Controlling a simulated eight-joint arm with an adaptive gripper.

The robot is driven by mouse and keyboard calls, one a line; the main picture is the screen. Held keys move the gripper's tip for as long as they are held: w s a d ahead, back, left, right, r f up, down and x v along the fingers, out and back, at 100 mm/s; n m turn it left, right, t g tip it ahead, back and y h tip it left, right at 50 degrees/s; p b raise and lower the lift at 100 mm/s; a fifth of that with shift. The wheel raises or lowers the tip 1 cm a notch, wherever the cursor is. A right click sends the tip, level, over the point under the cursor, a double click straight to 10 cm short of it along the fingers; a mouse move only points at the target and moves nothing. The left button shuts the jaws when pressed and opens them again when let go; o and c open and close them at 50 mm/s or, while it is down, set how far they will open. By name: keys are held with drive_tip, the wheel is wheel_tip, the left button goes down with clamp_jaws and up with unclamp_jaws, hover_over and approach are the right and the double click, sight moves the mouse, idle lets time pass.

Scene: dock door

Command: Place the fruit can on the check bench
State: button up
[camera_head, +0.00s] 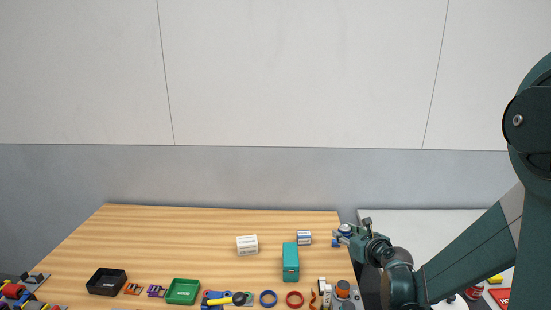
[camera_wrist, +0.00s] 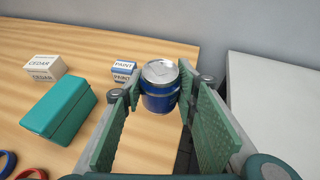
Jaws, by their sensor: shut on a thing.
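My gripper (camera_head: 346,236) is shut on a blue can (camera_wrist: 160,103) with a silver lid. The can is upright between the fingertips in the wrist view; I cannot read its label to tell whether it is the fruit can. In the head view it is small and partly hidden by the gripper, near the right edge of the wooden bench (camera_head: 200,235). A pale bench (camera_head: 420,222) stands to the right, also in the wrist view (camera_wrist: 275,110). I cannot tell which of these is the check bench.
A PAINT box (camera_head: 304,238), a CEDAR box (camera_head: 247,245) and a teal box (camera_head: 290,262) stand left of my gripper. Trays, rings and tools line the wooden bench's front. A dark gap (camera_wrist: 184,150) separates the benches. Small items sit at the pale bench's front right.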

drive_tip(key=w+a+n+g+y, duration=0.1)
drive_tip(key=a+n+y, duration=0.1)
drive_tip(key=a, duration=1.1)
drive_tip(key=n+g+y+b, duration=0.1)
drive_tip(key=n+g+y, duration=0.5)
drive_tip(key=n, duration=0.1)
hover_over(201, 276)
drive_tip(key=shift+w+f, duration=0.1)
drive_tip(key=shift+f, duration=0.2)
drive_tip(key=shift+f, duration=0.1)
drive_tip(key=shift+f+b, duration=0.85)
drive_tip(key=shift+f, duration=2.15)
drive_tip(key=shift+f+b, duration=0.5)
drive_tip(key=shift+f, duration=1.4)
